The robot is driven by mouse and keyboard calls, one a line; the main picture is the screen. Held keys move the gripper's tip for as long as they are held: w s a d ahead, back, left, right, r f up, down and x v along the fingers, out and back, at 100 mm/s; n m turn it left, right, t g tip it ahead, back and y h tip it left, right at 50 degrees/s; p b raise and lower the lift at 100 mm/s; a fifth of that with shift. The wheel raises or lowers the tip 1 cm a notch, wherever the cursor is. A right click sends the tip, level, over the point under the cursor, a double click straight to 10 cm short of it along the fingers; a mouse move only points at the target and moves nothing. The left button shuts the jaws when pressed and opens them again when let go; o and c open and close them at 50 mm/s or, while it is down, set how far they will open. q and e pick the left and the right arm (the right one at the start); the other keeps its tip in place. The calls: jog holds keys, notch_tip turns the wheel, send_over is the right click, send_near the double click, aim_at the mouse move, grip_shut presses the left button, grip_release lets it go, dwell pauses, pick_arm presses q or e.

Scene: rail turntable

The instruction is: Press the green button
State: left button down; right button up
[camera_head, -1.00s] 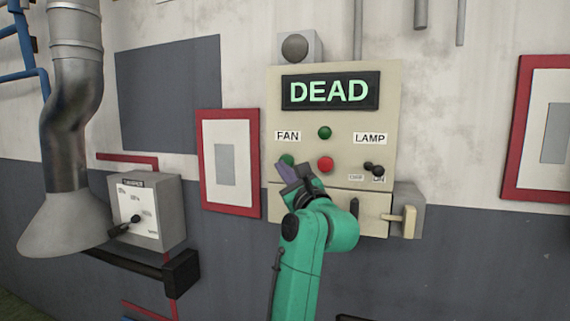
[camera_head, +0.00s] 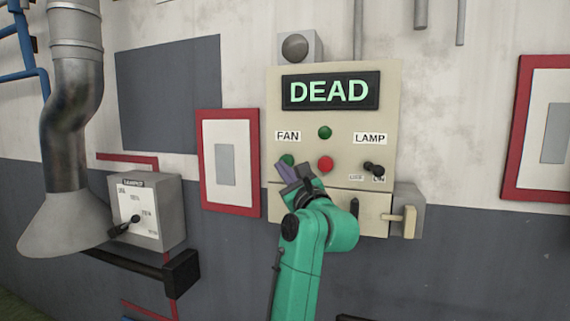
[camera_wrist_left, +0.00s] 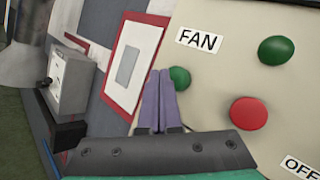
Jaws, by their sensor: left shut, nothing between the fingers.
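A cream panel (camera_head: 300,120) on the wall carries two green round pieces and a red one (camera_head: 325,164). One green button (camera_head: 288,159) sits below the FAN label, and it also shows in the left wrist view (camera_wrist_left: 181,77). The other green piece (camera_head: 324,132) is higher and to the right, and the left wrist view shows it too (camera_wrist_left: 276,50). My left gripper (camera_head: 281,166) is shut and empty, its purple fingers (camera_wrist_left: 158,75) at the lower green button and partly covering it. I cannot tell whether they touch. My right gripper is not in view.
The panel has a lit DEAD display (camera_head: 330,91), a LAMP label (camera_head: 370,139) and a dark toggle (camera_head: 374,168). A grey box with a lever (camera_head: 405,215) is at its lower right. A grey dial box (camera_head: 150,210) stands out from the wall at left.

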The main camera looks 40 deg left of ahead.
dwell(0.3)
pick_arm(q)
jog(key=shift+w+a, duration=0.15)
jog(key=shift+w, duration=0.25)
jog(key=shift+w+a, duration=0.15)
jog(key=shift+w, duration=0.25)
dwell(0.6)
jog(key=shift+s, duration=0.15)
jog(key=shift+s+d+b, duration=0.3)
jog(key=shift+s+b, duration=0.1)
jog(key=shift+s, duration=0.2)
jog(key=shift+s, duration=0.1)
